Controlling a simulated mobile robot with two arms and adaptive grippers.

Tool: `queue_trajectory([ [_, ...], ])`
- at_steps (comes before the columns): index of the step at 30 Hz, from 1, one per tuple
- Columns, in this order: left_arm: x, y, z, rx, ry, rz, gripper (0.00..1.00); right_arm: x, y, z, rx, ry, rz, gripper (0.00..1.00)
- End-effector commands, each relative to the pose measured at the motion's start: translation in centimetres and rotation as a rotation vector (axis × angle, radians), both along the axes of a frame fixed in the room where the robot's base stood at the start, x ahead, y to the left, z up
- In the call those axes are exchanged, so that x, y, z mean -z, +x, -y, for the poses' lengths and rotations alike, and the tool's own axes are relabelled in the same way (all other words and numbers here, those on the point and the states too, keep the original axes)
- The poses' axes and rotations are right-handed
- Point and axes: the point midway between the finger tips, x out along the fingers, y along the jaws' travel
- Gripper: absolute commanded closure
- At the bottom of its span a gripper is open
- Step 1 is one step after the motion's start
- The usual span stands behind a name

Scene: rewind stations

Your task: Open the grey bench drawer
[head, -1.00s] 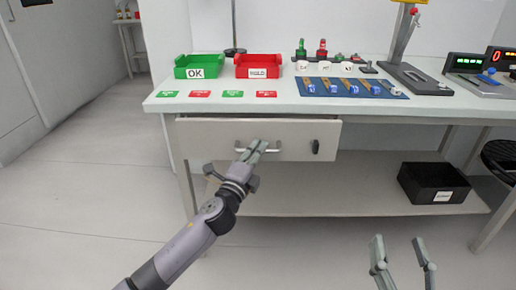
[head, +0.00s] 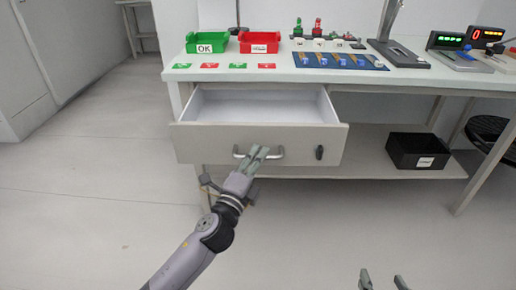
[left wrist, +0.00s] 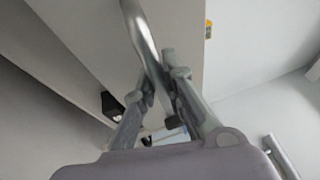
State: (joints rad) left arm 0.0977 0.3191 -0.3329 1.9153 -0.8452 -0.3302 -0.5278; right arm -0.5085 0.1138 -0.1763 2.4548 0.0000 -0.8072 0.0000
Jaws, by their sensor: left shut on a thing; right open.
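The grey bench drawer (head: 205,145) is pulled out under the bench top in the head view. Its pale inside (head: 262,106) shows and looks empty. My left gripper (head: 258,153) is shut on the drawer's metal bar handle (head: 274,155). In the left wrist view the handle (left wrist: 139,30) runs down between the fingers of my left gripper (left wrist: 160,78). A dark latch or lock (head: 319,153) sits on the drawer front, right of the handle. My right gripper (head: 383,281) is open and empty at the bottom edge of the head view, away from the drawer.
On the bench top (head: 290,73) stand a green OK tray (head: 205,40), a red tray (head: 262,40) and a blue mat (head: 340,62) with several tools. A black bin (head: 418,150) is on the lower shelf (head: 350,166). A dark stool (head: 488,130) stands at right.

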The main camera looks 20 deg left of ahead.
Motion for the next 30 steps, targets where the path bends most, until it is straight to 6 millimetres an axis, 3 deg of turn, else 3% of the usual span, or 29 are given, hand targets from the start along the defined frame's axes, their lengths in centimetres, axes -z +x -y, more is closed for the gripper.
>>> queue_trajectory([
  [16,0.12,-0.90,0.25,-0.001,0.002,-0.002,1.00,0.69,-0.46,0.23,0.003,-0.010,-0.041,0.47],
  [17,0.12,-0.90,0.25,-0.001,0.002,-0.002,0.89,0.69,-0.46,0.23,0.003,-0.010,-0.041,0.47],
  [18,0.12,-0.89,0.25,-0.001,0.002,-0.002,0.86,0.69,-0.46,0.22,0.003,-0.010,-0.041,0.47],
  [26,0.06,-0.88,0.24,0.000,0.001,-0.001,0.69,0.69,-0.46,0.21,0.002,-0.009,-0.040,0.47],
  [30,0.03,-0.87,0.24,0.000,0.001,0.000,0.69,0.68,-0.46,0.20,0.002,-0.009,-0.040,0.47],
])
